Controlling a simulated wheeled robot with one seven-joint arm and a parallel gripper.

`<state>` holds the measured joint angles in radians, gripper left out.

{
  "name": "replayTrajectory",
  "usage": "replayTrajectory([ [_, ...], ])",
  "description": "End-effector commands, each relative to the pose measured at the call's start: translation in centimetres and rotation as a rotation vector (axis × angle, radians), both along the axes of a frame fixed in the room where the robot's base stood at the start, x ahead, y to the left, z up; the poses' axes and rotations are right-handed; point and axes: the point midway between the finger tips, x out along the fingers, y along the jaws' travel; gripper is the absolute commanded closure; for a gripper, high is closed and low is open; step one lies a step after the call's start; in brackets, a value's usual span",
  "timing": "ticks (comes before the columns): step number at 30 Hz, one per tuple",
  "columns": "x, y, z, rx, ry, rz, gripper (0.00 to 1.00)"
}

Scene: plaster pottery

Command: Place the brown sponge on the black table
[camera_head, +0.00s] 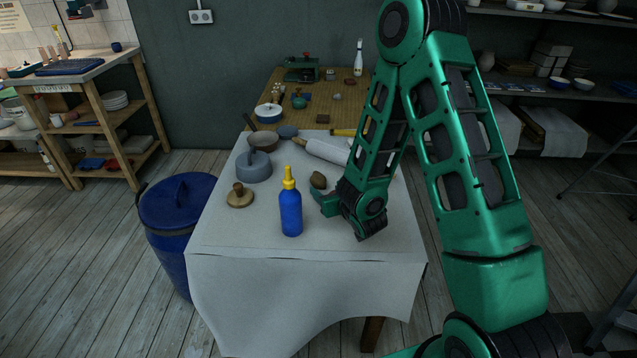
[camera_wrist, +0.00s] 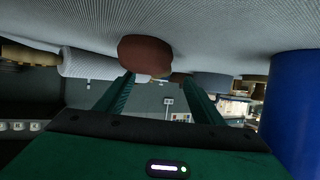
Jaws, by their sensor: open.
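A small rounded brown object (camera_head: 318,180), which looks like the brown sponge, lies on the cloth-covered table (camera_head: 240,235). My gripper (camera_head: 326,203) is low over this cloth, just on the near side of the sponge. In the wrist view, which looks upside down, the sponge (camera_wrist: 146,52) is ahead of my open fingers (camera_wrist: 158,80), nearer the left one. The space between the fingers looks empty. I cannot tell whether a finger touches the sponge. I cannot make out a black table for certain.
A blue bottle with a yellow tip (camera_head: 291,208) stands left of my gripper. A blue bin (camera_head: 178,210) stands left of the table.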

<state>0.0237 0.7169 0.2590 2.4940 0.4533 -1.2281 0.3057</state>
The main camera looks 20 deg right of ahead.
Motion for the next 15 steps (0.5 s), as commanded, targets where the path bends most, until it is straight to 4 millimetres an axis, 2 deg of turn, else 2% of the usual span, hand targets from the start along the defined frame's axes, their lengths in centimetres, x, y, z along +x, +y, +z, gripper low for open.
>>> replayTrajectory([
  [4, 1.7, 0.0, -0.7, 0.001, -0.001, -0.005, 0.38],
  [11, 2.9, 0.2, -1.2, 0.001, 0.0, -0.003, 0.38],
  [15, 4.5, 0.2, -1.7, 0.002, -0.001, -0.004, 0.38],
])
